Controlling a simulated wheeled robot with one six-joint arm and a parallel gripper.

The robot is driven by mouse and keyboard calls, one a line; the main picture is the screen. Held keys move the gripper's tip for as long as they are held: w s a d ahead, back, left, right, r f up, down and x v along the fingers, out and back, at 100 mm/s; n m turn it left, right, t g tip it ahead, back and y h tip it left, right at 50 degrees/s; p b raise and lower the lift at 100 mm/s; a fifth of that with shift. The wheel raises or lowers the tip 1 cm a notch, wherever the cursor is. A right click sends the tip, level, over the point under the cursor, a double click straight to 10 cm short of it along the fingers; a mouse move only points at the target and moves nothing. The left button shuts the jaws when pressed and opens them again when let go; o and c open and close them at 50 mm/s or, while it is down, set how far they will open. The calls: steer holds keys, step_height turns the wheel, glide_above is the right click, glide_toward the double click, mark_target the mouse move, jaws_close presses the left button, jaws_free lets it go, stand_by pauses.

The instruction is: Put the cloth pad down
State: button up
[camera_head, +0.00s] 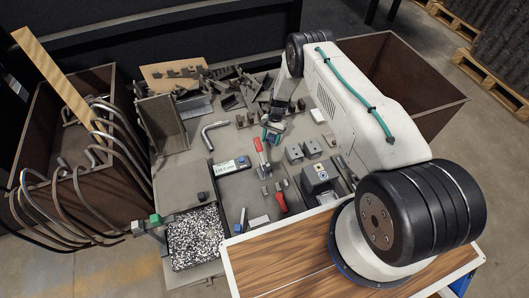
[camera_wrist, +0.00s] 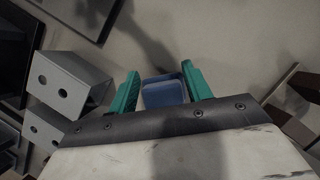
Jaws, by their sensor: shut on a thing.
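My gripper (camera_head: 271,134) hangs over the grey worktable (camera_head: 235,190), near its middle. In the wrist view its two green fingers (camera_wrist: 160,92) are closed on the sides of a small blue piece, which I take for the cloth pad (camera_wrist: 164,92). The pad sits between the fingers, and its lower part is hidden by the gripper body. In the head view the pad is too small to make out clearly. I cannot tell exactly how high it is above the table.
Grey two-hole blocks (camera_wrist: 62,88) stand left of the fingers in the wrist view. A red-handled clamp (camera_head: 262,158), bent pipe (camera_head: 213,133) and speckled tray (camera_head: 195,238) are on the table. Metal scraps (camera_head: 235,88) crowd the back. Bare surface shows beyond the fingertips.

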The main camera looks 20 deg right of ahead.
steer(key=s+a, duration=0.3)
steer(key=shift+s+a, duration=0.2)
steer(key=shift+s, duration=0.05)
steer(key=shift+s+a, duration=1)
steer(key=shift+a, duration=0.05)
steer(key=shift+d+f, duration=0.1)
steer(key=shift+f, duration=0.55)
steer(key=shift+w+f, duration=0.1)
steer(key=shift+f, duration=0.1)
steer(key=o, duration=0.9)
steer(key=shift+o, duration=0.2)
